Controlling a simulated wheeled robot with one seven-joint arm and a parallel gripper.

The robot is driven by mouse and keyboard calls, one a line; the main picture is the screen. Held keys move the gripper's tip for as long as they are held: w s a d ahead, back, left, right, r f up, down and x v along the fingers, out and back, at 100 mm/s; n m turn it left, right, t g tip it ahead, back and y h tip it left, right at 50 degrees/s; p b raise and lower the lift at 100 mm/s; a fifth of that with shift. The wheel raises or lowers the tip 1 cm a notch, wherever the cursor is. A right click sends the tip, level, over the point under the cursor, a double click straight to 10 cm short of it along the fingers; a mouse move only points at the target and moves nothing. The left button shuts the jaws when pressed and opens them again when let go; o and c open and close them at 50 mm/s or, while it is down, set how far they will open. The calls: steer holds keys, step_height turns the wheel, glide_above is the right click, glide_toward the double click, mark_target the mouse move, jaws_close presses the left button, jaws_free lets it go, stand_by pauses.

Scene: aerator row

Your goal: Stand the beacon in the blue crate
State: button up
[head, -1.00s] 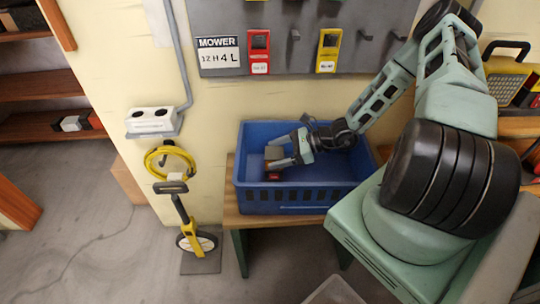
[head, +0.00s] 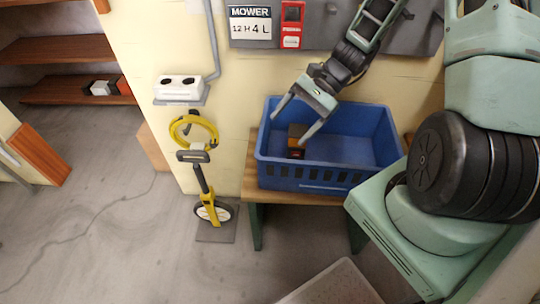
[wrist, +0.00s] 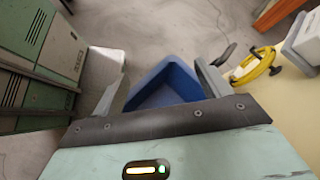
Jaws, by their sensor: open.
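The blue crate (head: 318,178) stands on a wooden-topped bench against the wall. A small beacon (head: 297,140), with an orange-brown upper part and a dark lower part with a red spot, is inside the crate near its left end. It looks roughly upright, but the crate's front wall and one finger partly hide it. My gripper (head: 288,130) is open and empty, its fingers spread above the crate's left part, apart from the beacon as far as I can tell. In the wrist view the crate (wrist: 168,88) shows between the fingers; I cannot make out the beacon there.
A yellow measuring wheel (head: 207,200) stands on the floor left of the bench. A yellow hose coil (head: 194,132) and a white socket box (head: 179,88) are on the wall. A grey tool board with a red tag (head: 292,24) hangs behind. The crate's right half is clear.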

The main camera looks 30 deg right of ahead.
steer(key=s+a+r+n+h, duration=0.9)
steer(key=s+a+r+n, duration=0.4)
steer(key=n, duration=0.8)
steer(key=shift+s+a+r+h, duration=0.3)
steer(key=shift+s+a, duration=1.4)
steer(key=shift+a, duration=0.4)
